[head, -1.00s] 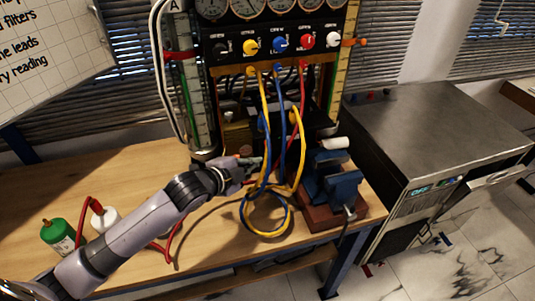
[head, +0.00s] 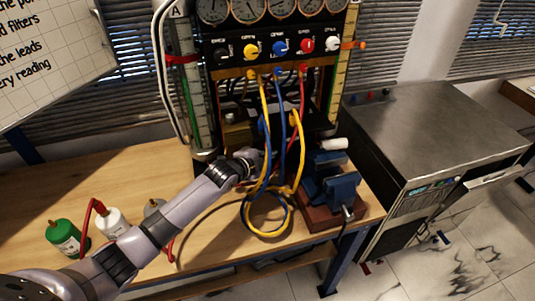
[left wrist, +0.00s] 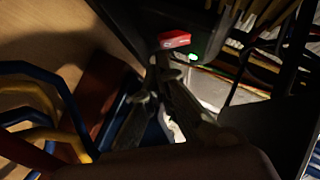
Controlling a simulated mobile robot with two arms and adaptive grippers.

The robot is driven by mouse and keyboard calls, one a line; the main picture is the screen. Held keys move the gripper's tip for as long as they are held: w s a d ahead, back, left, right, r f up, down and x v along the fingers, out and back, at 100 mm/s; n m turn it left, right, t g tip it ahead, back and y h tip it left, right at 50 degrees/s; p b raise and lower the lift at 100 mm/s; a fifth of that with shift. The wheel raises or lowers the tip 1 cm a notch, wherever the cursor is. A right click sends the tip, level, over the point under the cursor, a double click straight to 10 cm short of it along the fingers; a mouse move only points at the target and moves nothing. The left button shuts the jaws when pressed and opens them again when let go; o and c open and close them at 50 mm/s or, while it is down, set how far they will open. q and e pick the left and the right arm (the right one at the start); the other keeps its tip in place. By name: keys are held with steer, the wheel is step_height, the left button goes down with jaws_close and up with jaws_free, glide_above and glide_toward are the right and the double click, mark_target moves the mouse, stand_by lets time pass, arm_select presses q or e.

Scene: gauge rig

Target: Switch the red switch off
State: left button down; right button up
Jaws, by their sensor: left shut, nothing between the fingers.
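The red switch (left wrist: 174,39) shows in the left wrist view as a small red rocker on a dark housing, with a lit green lamp (left wrist: 193,56) beside it. My left gripper (left wrist: 164,66) is shut and empty, its fingertips just below the switch in that picture; I cannot tell if they touch it. In the head view my left gripper (head: 251,158) reaches in behind the hanging cables at the rig's base, its tips partly hidden. I cannot make out the switch in the head view. My right gripper is not in view.
Yellow, blue and red cables (head: 268,215) hang and loop in front of the rig. A blue vise (head: 335,185) stands right of them. Green (head: 62,236) and white bottles (head: 111,224) stand at the left. The bench (head: 60,190) is clear at the back left.

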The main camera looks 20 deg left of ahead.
arm_select(q)
steer(key=shift+w+a+f, duration=0.15)
steer(key=shift+w+f, duration=0.05)
stand_by(0.3)
steer(key=shift+w+a+r+m+t+b, duration=0.15)
steer(key=shift+w+r+m+t+b, duration=0.25)
steer(key=shift+t, duration=0.3)
stand_by(0.3)
steer(key=shift+s+f, duration=0.1)
steer(key=shift+s, duration=0.05)
